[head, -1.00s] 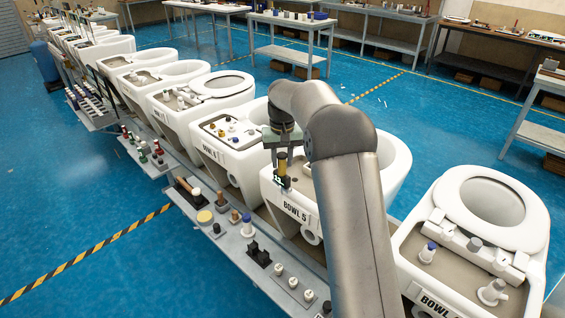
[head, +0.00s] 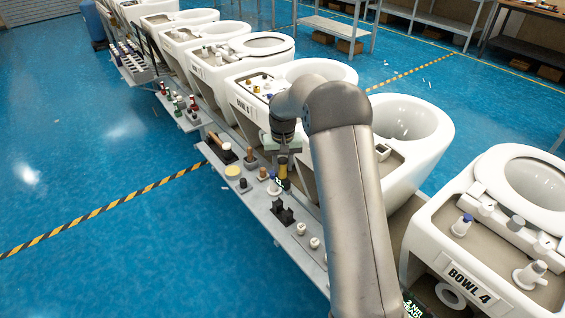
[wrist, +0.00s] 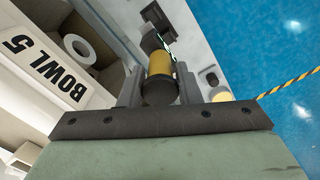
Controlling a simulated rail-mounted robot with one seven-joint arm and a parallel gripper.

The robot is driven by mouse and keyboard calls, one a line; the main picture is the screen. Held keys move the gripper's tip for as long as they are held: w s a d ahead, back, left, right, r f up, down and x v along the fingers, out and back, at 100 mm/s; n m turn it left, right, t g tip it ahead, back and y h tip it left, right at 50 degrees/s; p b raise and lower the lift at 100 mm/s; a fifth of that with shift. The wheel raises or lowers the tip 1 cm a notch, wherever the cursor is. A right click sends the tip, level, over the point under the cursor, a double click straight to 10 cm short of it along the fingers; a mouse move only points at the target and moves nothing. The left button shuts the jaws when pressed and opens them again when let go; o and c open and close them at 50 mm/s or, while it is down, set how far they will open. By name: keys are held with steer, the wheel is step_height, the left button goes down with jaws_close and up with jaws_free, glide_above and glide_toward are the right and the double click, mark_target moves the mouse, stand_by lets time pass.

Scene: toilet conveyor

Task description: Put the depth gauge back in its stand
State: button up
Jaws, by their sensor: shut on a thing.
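The depth gauge (head: 283,171), a yellow cylinder with black parts, is held upright in my gripper (head: 284,161). In the wrist view the yellow and black gauge (wrist: 160,68) sits between the two grey fingers (wrist: 160,88), which are shut on it. The gripper hangs above the grey side shelf, beside the bowl labelled BOWL 5. A black block-like holder (head: 284,211), which looks like the stand, is on the shelf nearer than the gauge. A dark piece, likely the same holder (wrist: 156,17), shows past the gauge in the wrist view. The gauge is apart from it.
A yellow disc (head: 232,171) and wooden-handled tools (head: 250,155) are further back. White knobs (head: 301,229) are nearer. White toilet bowls (head: 410,130) line the right side.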

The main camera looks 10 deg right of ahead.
mark_target(283, 187)
steer(key=shift+f+b, duration=1.35)
steer(key=shift+f, duration=0.75)
steer(key=shift+f, duration=0.15)
steer(key=shift+f+b, duration=2.05)
steer(key=shift+f, duration=1.1)
steer(key=o, duration=1)
step_height(283, 187, up, 18)
steer(key=shift+f, duration=0.25)
steer(key=shift+s, duration=0.1)
